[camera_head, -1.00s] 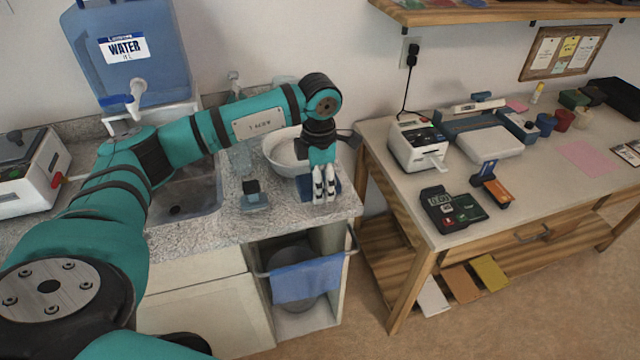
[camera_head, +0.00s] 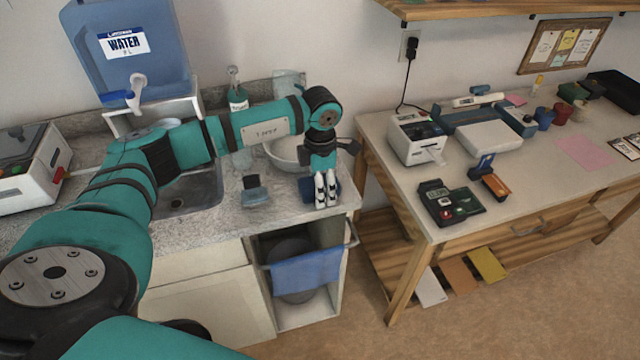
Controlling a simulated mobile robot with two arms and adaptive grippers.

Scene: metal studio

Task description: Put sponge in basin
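A blue block that looks like the sponge (camera_head: 337,187) is at the right front of the granite counter, mostly hidden by my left gripper (camera_head: 326,203). The gripper points down, with its pale fingertips close together in front of the blue block. I cannot tell whether the fingers are open, shut or holding it. The basin (camera_head: 281,151) is a white round bowl on the counter just behind and left of the gripper, partly covered by my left forearm. My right gripper is not in view.
A small blue-grey item with a dark top (camera_head: 254,190) stands left of the gripper. A sink (camera_head: 190,192) is further left, below a blue water tank (camera_head: 130,50). A bottle (camera_head: 238,98) stands behind my arm. A wooden table (camera_head: 400,190) with devices is at the right.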

